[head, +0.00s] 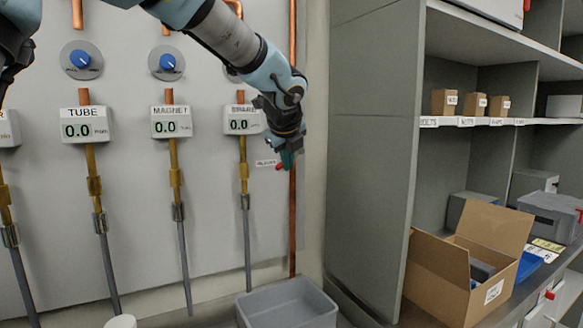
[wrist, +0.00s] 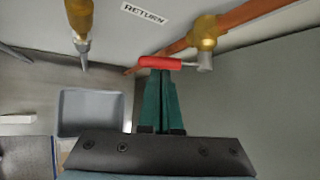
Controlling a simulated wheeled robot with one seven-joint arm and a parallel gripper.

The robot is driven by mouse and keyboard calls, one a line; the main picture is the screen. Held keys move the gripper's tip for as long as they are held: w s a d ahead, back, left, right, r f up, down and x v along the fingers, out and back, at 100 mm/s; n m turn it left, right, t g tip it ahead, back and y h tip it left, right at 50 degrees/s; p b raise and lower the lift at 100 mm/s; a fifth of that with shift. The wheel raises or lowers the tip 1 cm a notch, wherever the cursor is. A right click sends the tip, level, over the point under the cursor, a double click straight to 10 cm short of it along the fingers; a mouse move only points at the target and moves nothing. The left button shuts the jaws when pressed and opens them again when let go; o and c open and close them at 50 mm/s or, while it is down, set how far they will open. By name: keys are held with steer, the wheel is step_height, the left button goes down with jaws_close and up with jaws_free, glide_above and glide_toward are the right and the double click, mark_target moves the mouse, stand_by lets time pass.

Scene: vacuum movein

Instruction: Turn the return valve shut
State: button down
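The return valve has a red lever handle (wrist: 160,62) and a brass body (wrist: 206,36) on a copper pipe (head: 292,225). In the wrist view the lever lies crosswise, reaching left from the brass body. The red handle also shows in the head view (head: 279,166), beside the small RETURN label (head: 265,163). My gripper (wrist: 160,72) has its two green fingers together, with nothing seen between them. The fingertips are at the red handle, which crosses in front of them; I cannot tell whether they touch. In the head view my gripper (head: 287,160) hides the valve body.
Gauge boxes marked TUBE (head: 84,125) and MAGNET (head: 171,122) hang on the wall at left. A grey bin (head: 290,305) stands below. A shelf unit (head: 370,150) rises close at right, with an open cardboard box (head: 440,270) on it.

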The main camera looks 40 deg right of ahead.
steer(key=shift+a+r+p, duration=0.1)
steer(key=shift+r+p, duration=0.95)
steer(key=shift+p, duration=0.25)
stand_by(0.6)
steer(key=shift+d+f+b, duration=0.45)
steer(key=shift+d+f, duration=0.15)
steer(key=shift+d, duration=0.15)
